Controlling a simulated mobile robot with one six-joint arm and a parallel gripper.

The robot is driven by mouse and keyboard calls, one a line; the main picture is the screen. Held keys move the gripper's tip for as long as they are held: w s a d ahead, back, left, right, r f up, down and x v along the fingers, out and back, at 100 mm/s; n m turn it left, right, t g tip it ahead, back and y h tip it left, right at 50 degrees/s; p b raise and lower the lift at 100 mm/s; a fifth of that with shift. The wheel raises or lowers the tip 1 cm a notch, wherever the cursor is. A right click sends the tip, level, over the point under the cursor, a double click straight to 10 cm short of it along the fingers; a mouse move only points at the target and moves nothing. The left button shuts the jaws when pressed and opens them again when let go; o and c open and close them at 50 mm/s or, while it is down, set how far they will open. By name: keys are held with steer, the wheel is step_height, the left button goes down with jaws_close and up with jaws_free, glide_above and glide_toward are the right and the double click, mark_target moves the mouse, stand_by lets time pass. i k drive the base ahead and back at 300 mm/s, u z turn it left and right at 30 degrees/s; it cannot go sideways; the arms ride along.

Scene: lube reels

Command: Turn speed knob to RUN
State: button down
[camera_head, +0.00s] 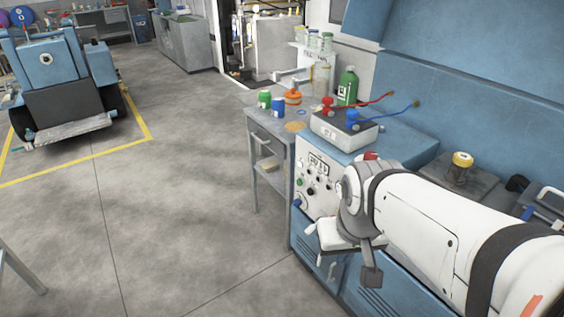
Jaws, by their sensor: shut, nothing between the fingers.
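The control panel (319,204) is the pale front face of a blue cabinet, right of the picture's middle. It carries a small dark-framed display (318,164) and several small dark knobs or buttons (311,190). Which one is the speed knob, and where it points, is too small to tell. My gripper (317,236) is at the lower part of the panel, at the end of my white arm coming in from the right. It is shut with nothing held. My wrist hides the panel's right part. I cannot tell whether the fingers touch the panel.
A grey box with red and blue valves (342,129) and a green bottle (347,86) stand on top. A small grey table (271,127) with cans adjoins at left. A blue cart (57,72) stands far left. The floor (180,170) between is clear.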

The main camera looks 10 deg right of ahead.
mark_target(297, 203)
steer(key=u, duration=0.05)
steer(key=i, duration=0.95)
steer(key=z, duration=0.15)
steer(key=k, duration=0.45)
steer(key=u, duration=0.6)
steer(key=i, duration=0.65)
steer(key=z, duration=0.15)
